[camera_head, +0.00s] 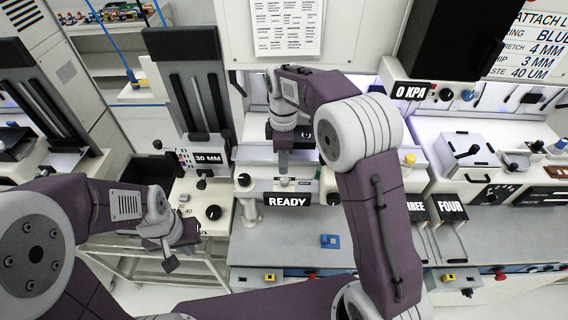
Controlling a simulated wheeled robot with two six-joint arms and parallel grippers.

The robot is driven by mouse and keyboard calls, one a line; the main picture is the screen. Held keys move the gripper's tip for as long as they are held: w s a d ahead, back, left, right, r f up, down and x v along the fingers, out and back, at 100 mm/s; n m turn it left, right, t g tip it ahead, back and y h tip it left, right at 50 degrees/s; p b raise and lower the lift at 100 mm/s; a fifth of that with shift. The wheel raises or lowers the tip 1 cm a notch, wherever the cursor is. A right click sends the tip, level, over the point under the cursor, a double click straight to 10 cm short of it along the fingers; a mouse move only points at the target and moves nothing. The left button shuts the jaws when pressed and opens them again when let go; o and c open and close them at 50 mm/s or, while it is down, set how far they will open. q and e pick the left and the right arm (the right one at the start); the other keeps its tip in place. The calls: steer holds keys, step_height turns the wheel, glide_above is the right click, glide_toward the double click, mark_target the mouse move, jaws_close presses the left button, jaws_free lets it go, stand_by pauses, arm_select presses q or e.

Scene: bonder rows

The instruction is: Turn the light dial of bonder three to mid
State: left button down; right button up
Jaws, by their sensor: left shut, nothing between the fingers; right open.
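A sign ending in "REE" (416,212), partly hidden behind my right arm, stands left of the "FOUR" sign (451,207). I cannot tell which knob is the light dial of bonder three. A black knob (244,180) sits at the left of the white machine front with the "READY" display (288,201), and a dark knob (333,198) sits at its right. My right gripper (283,168) is open and points down above that front, seen edge-on. My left gripper (171,262) is shut and empty, low at the left over the metal frame table, apart from any dial.
A "30 MM" display (208,158) and a black knob (213,212) are on the machine at left. A blue block (330,241) lies on the grey bench (275,248). A "0 KPA" display (413,91) and a scaled dial (493,195) are at right.

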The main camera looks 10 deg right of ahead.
mark_target(284, 179)
steer(key=shift+w+f, duration=0.15)
steer(key=shift+w, duration=0.05)
step_height(284, 179, down, 9)
steer(key=shift+s+r+p, duration=0.1)
steer(key=shift+r+p, duration=0.05)
steer(key=shift+p, duration=1)
steer(key=shift+s, duration=0.1)
steer(key=shift+c, duration=1)
jaws_close()
